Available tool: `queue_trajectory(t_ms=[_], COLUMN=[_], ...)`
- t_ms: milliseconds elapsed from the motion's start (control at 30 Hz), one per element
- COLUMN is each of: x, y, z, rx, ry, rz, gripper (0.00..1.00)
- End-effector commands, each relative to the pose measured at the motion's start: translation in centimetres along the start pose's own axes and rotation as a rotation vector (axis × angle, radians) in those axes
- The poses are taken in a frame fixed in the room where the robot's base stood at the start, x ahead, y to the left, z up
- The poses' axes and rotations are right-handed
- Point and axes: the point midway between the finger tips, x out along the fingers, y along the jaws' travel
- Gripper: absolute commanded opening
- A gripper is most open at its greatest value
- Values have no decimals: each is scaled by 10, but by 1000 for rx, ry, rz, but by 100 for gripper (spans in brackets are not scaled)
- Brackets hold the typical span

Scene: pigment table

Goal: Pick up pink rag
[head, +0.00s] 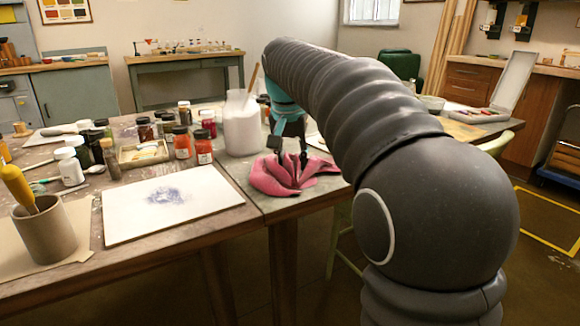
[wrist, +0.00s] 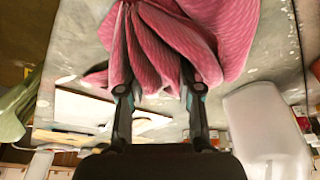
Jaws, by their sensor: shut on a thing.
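The pink rag (head: 290,176) lies crumpled near the right front edge of the table in the head view. My gripper (head: 289,158) comes down on it from above, its fingers touching the cloth. In the wrist view the pink rag (wrist: 190,35) fills the top middle. Its folds are bunched between the two fingers of my gripper (wrist: 155,95), which are shut on it. The rag still seems to rest on the tabletop in the head view; its underside is hidden.
A white container (head: 241,122) with a stick in it stands just left of my gripper. Jars (head: 182,142) and a white board (head: 172,203) are further left on the table. The table's front edge is close to the rag. A chair (head: 345,215) stands partly hidden behind my arm.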

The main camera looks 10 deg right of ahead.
Motion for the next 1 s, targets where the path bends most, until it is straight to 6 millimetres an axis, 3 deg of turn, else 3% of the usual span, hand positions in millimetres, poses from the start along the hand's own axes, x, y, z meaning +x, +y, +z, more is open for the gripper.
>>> queue_trajectory(t_ms=[267, 433, 800, 1000], x=[-12, -41, -82, -96], y=[0, -1, 78, 104], z=[-4, -12, -36, -45], rx=[0, 0, 5, 2], ry=[0, 2, 1, 0], rz=[0, -2, 1, 0], gripper=[0, 0, 0, 0])
